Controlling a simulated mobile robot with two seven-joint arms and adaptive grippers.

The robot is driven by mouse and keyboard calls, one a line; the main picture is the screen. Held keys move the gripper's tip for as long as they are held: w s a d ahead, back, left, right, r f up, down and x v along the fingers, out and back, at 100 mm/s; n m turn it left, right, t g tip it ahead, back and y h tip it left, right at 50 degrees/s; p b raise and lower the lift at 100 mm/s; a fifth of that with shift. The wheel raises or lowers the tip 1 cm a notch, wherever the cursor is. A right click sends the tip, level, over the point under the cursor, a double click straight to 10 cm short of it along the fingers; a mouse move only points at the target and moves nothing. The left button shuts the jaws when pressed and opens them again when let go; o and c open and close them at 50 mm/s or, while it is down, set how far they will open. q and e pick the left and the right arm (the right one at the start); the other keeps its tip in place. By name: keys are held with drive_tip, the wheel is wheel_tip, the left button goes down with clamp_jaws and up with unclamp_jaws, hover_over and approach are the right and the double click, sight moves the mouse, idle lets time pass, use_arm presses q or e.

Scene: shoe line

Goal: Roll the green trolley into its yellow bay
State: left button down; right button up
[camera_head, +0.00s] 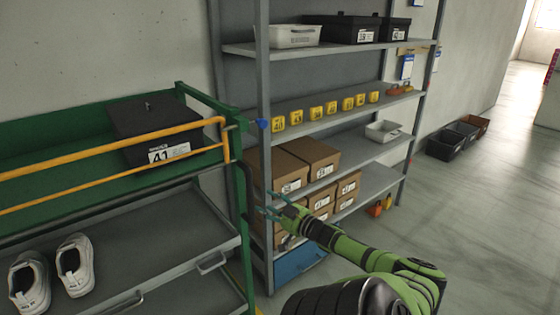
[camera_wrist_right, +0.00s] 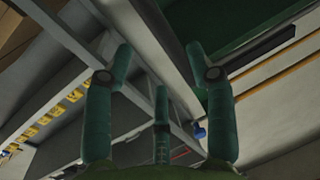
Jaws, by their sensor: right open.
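The green trolley (camera_head: 240,115) stands at the left of the head view, with a green frame, yellow rails and grey shelves. A dark upright bar (camera_head: 249,190) runs down its right end. Its green panel and yellow rails also show in the right wrist view (camera_wrist_right: 235,25). My right gripper (camera_head: 272,204) is open and empty, just right of that bar, in front of the shelf rack. In the right wrist view its fingers (camera_wrist_right: 160,75) are spread with nothing between them. A short yellow strip (camera_head: 257,309) shows low beside the trolley; I cannot tell whether it marks the bay. My left gripper is out of view.
A grey rack (camera_head: 262,150) with brown boxes (camera_head: 318,155), yellow number tags and bins stands behind my right arm. A dark box marked 41 (camera_head: 150,125) and white shoes (camera_head: 75,265) sit on the trolley. The floor at right (camera_head: 470,220) is clear, with bins (camera_head: 450,140) by the wall.

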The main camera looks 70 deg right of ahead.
drive_tip(key=v, duration=0.4)
drive_tip(key=shift+s+a, duration=0.1)
drive_tip(key=shift+s, duration=0.1)
drive_tip(key=shift+f, duration=0.1)
idle(0.3)
drive_tip(key=s+a+f+g, duration=0.3)
drive_tip(key=a+f, duration=0.1)
drive_tip(key=f, duration=0.6)
drive_tip(key=s+a+f+g, duration=0.3)
drive_tip(key=s+a+f, duration=0.1)
drive_tip(key=f, duration=0.7)
drive_tip(key=s+a+f+g, duration=0.2)
drive_tip(key=s+a+f, duration=0.15)
drive_tip(key=f, duration=0.65)
drive_tip(key=s+a+f+n+g+y, duration=0.2)
drive_tip(key=a+f, duration=0.4)
drive_tip(key=a, duration=0.5)
drive_tip(key=s+a+f+n+g+y, duration=0.2)
drive_tip(key=s+a+f, duration=0.3)
drive_tip(key=a, duration=0.6)
drive_tip(key=s+a+f+n+g+y, duration=0.2)
drive_tip(key=s+a+f+g, duration=0.2)
drive_tip(key=a+f, duration=0.3)
drive_tip(key=a, duration=0.5)
drive_tip(key=shift+n, duration=0.3)
